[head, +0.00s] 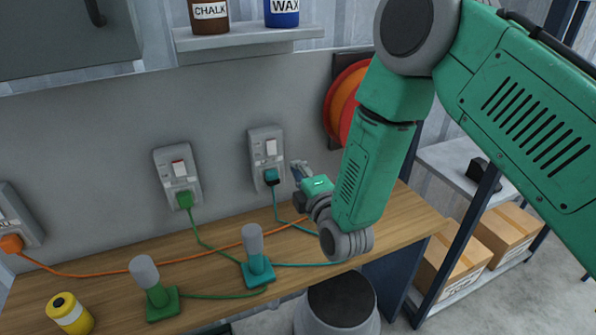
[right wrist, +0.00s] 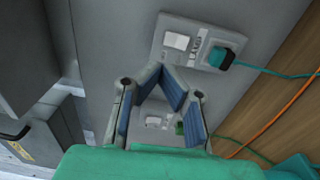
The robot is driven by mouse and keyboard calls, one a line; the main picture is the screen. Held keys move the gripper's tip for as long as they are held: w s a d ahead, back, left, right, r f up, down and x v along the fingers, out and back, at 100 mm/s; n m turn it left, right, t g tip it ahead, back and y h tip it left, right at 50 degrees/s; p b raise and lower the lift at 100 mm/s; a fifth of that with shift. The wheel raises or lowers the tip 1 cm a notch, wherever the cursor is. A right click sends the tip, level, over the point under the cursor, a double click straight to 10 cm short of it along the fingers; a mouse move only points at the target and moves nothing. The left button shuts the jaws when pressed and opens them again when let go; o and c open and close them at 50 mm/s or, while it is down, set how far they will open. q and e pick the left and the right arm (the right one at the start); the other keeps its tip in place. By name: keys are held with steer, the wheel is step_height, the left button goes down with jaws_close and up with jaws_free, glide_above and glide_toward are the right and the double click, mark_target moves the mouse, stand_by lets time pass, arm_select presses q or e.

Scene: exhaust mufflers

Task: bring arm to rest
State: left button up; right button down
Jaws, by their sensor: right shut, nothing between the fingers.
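My right arm (head: 365,175) is green and grey and reaches down from the upper right over the workbench. My right gripper (head: 301,171) is beside the right wall socket (head: 262,150), which holds a teal plug (head: 271,177). In the right wrist view my right gripper (right wrist: 165,80) is shut and empty, its blue-padded fingers converging. There the teal plug (right wrist: 220,57) sits in its socket beyond the fingertips, to their right. My left gripper is out of view.
The wooden workbench (head: 205,265) carries a teal lamp-like stand (head: 258,271), a green one (head: 161,302) and a yellow can (head: 70,314). Green (head: 184,199) and orange (head: 11,243) plugs are in other sockets. A shelf (head: 255,38) and a red-orange reel (head: 346,100) are on the wall.

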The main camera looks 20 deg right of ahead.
steer(key=s+d+f+m+g+b, duration=0.15)
steer(key=s+f+m+g, duration=0.3)
steer(key=s+f, duration=0.5)
steer(key=s+f+m+g+b, duration=0.2)
steer(key=s+f+m+g, duration=0.4)
steer(key=f, duration=0.7)
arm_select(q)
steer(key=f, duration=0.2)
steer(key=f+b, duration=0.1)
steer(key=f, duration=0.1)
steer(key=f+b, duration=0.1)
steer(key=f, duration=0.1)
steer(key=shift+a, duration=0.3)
arm_select(e)
steer(key=s+d+f+m+g, duration=0.1)
steer(key=s+f+m+g, duration=0.1)
steer(key=s, duration=0.5)
steer(key=s+d+f+m+g, duration=0.1)
steer(key=s+f+m+g, duration=0.2)
steer(key=s, duration=0.5)
steer(key=s+d+f+m+g+h, duration=0.1)
steer(key=s+d+f+m+g, duration=0.1)
steer(key=s, duration=0.6)
steer(key=shift+s+f, duration=0.25)
steer(key=shift+f, duration=0.45)
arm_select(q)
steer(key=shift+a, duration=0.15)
arm_select(e)
steer(key=shift+w, duration=0.1)
steer(key=shift+r, duration=0.1)
